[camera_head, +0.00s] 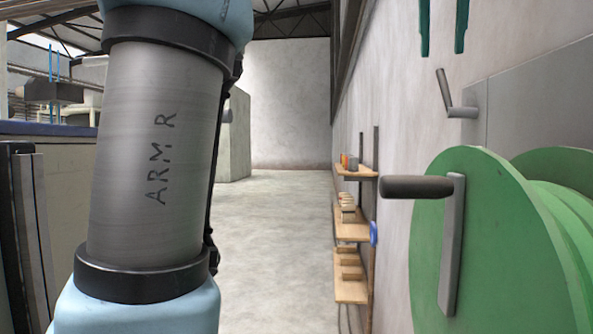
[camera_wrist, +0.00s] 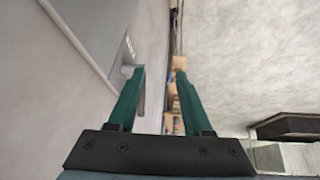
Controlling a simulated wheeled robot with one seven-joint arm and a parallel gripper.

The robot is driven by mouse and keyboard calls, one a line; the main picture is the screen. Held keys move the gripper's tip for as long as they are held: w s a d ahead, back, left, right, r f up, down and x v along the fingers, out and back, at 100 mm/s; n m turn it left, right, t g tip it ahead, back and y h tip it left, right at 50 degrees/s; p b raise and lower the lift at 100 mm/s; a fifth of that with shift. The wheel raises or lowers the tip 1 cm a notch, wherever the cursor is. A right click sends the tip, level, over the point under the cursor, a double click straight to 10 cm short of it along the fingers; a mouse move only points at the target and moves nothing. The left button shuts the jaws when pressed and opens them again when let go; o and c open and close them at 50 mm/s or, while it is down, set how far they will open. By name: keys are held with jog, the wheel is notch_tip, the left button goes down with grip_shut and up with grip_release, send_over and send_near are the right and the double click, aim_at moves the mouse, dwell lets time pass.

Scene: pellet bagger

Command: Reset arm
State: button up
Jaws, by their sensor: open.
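My gripper (camera_head: 443,26) shows at the top right of the head view as two green fingers pointing down, apart and with nothing between them. In the wrist view my gripper (camera_wrist: 158,72) has its two green fingers spread, and it is empty. A grey metal link of my arm, marked "ARM R", fills the left part of the head view. The fingers are close to the wall on the right, above a small metal lever (camera_head: 446,92).
A large green reel (camera_head: 480,240) with a dark crank handle (camera_head: 417,187) stands at the right. Wooden wall shelves (camera_head: 352,230) hold small items further back. A machine (camera_head: 65,190) stands at the left. The concrete floor (camera_head: 270,240) between is clear.

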jog(key=w+a+f+g+y, duration=0.1)
jog(key=w+a+f, duration=0.35)
jog(key=f, duration=0.55)
jog(key=w+a+f+b, duration=0.1)
jog(key=w+a+f, duration=0.3)
jog(key=f, duration=0.6)
jog(key=w+a+f+g+y, duration=0.15)
jog(key=w+f, duration=0.35)
jog(key=f, duration=0.6)
jog(key=s+a+f+n, duration=0.1)
jog(key=s+a+f, duration=0.4)
jog(key=a+f, duration=0.4)
jog(key=s+a+f+g+b, duration=0.1)
jog(key=s+a+f, duration=0.4)
jog(key=a+f, duration=0.5)
notch_tip(320, 180, down, 5)
jog(key=shift+s+a+r+n, duration=0.1)
jog(key=shift+s+a+n, duration=0.2)
jog(key=shift+n, duration=0.1)
